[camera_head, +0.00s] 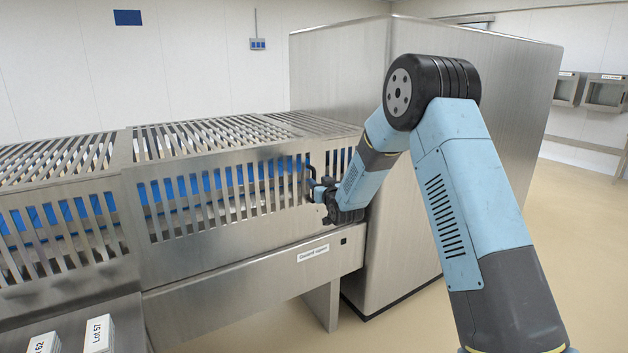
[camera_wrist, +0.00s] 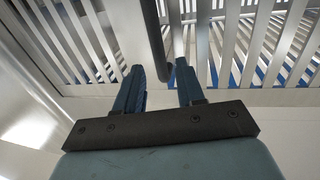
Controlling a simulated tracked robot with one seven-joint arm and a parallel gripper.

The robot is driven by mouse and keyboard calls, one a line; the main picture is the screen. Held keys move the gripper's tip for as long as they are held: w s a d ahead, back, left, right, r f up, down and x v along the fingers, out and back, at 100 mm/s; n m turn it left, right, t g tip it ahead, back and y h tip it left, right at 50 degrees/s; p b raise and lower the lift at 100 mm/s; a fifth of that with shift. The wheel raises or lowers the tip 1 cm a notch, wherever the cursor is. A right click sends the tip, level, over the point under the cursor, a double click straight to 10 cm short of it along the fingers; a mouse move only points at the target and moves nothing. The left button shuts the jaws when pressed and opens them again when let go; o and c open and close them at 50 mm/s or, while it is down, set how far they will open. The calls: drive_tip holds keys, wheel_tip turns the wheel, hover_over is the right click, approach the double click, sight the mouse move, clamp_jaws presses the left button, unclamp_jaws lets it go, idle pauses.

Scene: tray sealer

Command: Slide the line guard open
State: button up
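The line guard (camera_head: 222,222) is a slatted stainless cover over the line, with blue showing through its slots. Its slats also show in the wrist view (camera_wrist: 285,45). A dark upright bar handle (camera_head: 308,178) is at the right end of the guard's front panel. My gripper (camera_head: 315,187) is at this handle. In the wrist view, the handle (camera_wrist: 153,38) comes down between the two fingertips of my gripper (camera_wrist: 160,68). The fingers are apart, with visible gaps beside the bar. The handle's lower end lies close to the right finger; I cannot tell whether they touch.
A "Guard open" label (camera_head: 313,253) is on the frame below the guard. A large steel cabinet (camera_head: 335,75) stands at the line's right end, behind my arm. The floor at right is clear.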

sight(315, 179)
drive_tip(key=shift+x, duration=2.5)
clamp_jaws()
